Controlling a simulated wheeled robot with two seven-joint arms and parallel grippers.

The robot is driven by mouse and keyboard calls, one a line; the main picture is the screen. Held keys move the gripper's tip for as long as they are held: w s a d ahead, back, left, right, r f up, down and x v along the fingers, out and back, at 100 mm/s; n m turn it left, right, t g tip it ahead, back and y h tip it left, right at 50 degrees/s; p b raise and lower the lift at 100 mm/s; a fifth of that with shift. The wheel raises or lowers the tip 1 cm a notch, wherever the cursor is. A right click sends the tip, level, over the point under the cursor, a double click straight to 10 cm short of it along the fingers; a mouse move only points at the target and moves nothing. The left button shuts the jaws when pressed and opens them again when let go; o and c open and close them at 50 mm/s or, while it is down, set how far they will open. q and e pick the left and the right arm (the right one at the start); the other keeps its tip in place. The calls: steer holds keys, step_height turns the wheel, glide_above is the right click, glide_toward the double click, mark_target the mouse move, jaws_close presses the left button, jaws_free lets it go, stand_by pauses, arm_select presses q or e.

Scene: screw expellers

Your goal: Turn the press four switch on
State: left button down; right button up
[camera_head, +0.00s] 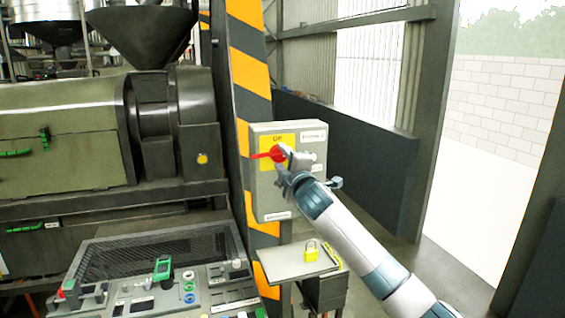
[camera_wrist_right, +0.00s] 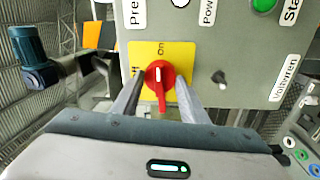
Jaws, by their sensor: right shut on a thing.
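A grey switch box (camera_head: 287,200) stands in the head view, with a red rotary switch (camera_head: 262,156) on a yellow plate (camera_head: 266,185). My right gripper (camera_head: 285,160) is at the switch, its arm coming from the lower right. In the right wrist view, the fingers of my right gripper (camera_wrist_right: 158,95) lie on both sides of the red switch (camera_wrist_right: 158,74), shut on it. There the switch handle is upright in line with the "On" label at the top of the yellow plate (camera_wrist_right: 180,52); "Off" is at its left, partly hidden by a finger. My left gripper is out of view.
A yellow padlock (camera_head: 311,252) sits on a small shelf (camera_head: 290,268) below the box. A control panel (camera_head: 190,288) with knobs and a mesh guard is at the lower left. A striped post (camera_head: 250,70) stands behind the box. A green button (camera_wrist_right: 263,4) shows on the box.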

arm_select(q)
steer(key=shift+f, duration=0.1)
arm_select(e)
steer(key=shift+m, duration=0.4)
steer(key=o, duration=1)
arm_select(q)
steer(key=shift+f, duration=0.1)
arm_select(e)
steer(key=shift+o, duration=0.2)
steer(key=shift+s, duration=0.1)
arm_select(q)
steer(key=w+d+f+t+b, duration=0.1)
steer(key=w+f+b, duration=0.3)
steer(key=b, duration=0.1)
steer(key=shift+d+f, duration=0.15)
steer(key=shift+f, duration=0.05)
arm_select(e)
steer(key=v, duration=1.7)
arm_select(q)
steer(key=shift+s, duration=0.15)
arm_select(e)
steer(key=shift+d, duration=0.1)
